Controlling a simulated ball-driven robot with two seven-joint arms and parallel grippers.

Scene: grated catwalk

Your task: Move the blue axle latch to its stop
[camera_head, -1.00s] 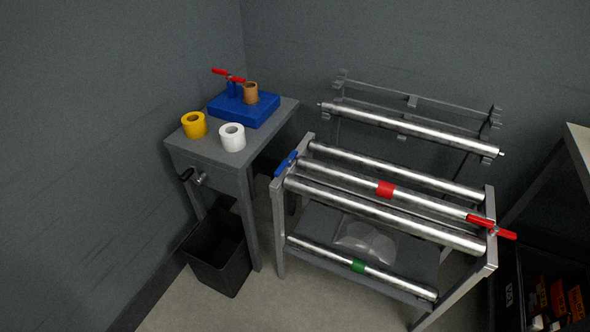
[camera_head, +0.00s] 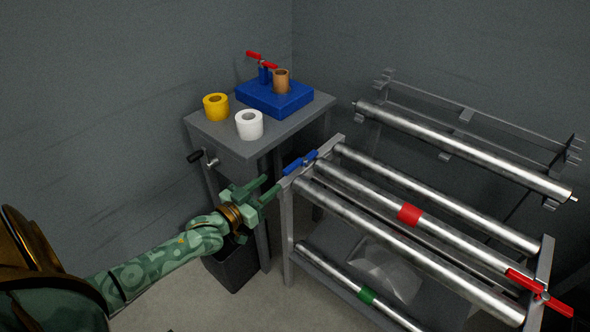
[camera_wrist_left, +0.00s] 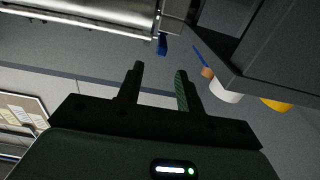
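The blue axle latch (camera_head: 300,162) is a short blue bar at the left end of the roller rack (camera_head: 292,180), lying across the end of the rollers. It also shows in the left wrist view (camera_wrist_left: 162,45), ahead of the fingers. My left gripper (camera_head: 268,188) is just left of and below the latch, its two green fingers apart and pointing towards it. In the left wrist view the fingers (camera_wrist_left: 159,85) stand apart with nothing between them, and a gap separates them from the latch. My right gripper is not in view.
A grey side table (camera_head: 222,135) with a crank handle (camera_head: 200,157) stands behind my left gripper. It bears tape rolls and a blue block (camera_head: 275,97). A black bin (camera_head: 232,268) is below my arm. A red latch (camera_head: 538,292) is at the rack's right end.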

